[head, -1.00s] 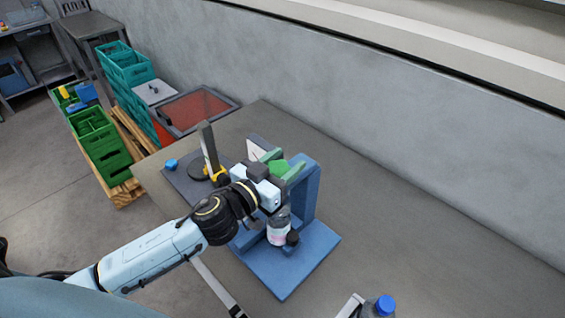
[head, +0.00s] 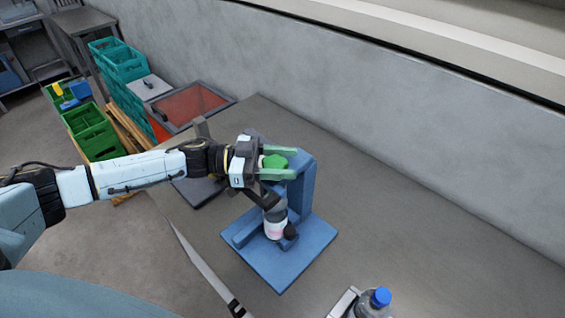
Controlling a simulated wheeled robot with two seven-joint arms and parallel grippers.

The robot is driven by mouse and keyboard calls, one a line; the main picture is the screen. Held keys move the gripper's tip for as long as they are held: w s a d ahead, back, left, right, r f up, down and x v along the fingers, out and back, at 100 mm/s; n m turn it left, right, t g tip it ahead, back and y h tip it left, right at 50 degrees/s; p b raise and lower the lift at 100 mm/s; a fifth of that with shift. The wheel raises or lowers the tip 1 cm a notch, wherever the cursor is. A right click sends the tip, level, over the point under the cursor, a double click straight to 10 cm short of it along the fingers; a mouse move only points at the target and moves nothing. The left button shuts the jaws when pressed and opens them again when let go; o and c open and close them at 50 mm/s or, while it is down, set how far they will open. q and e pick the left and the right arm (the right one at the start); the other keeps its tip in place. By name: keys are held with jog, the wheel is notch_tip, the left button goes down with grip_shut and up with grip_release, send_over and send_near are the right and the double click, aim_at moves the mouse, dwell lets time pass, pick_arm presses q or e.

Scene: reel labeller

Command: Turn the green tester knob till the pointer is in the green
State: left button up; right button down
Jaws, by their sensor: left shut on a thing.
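The blue tester stand (head: 306,190) is on the grey table, with a small bottle with a white and pink label (head: 275,228) upright in it. The green knob (head: 274,161) is at the top of the stand. My left gripper (head: 280,163) comes in from the left, its green fingers on either side of the knob and shut on it. The tester's pointer and scale cannot be made out; my gripper and wrist cover that area. My right gripper is not in view.
A bottle with a blue cap (head: 381,298) stands at the table's near edge. A dark base plate (head: 198,190) lies partly behind my left arm. Green crates (head: 92,132) and a red-topped bin (head: 188,106) stand beyond the table. The table's right side is clear.

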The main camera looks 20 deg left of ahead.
pick_arm(q)
jog(key=m+g+b, duration=0.1)
jog(key=g, duration=0.1)
jog(key=m+g+b, duration=0.2)
jog(key=g, duration=0.1)
jog(key=m+g+h+b, duration=0.1)
jog(key=m+g+b, duration=0.1)
jog(key=g, duration=0.1)
jog(key=shift+s+d+f, duration=0.1)
jog(key=shift+s+f, duration=0.1)
jog(key=shift+s, duration=0.1)
jog(key=shift+s+r+m+g+y+b, duration=0.1)
jog(key=shift+s+m+g+y+b, duration=0.15)
jog(key=shift+m+g+b, duration=0.8)
jog(key=shift+s+r+m+g+y+b, duration=0.1)
jog(key=shift+m+g+y+b, duration=0.15)
jog(key=shift+m+g+b, duration=0.75)
jog(key=shift+n+g+p, duration=0.25)
jog(key=shift+g+p, duration=0.15)
jog(key=shift+g, duration=0.15)
jog(key=o, duration=1)
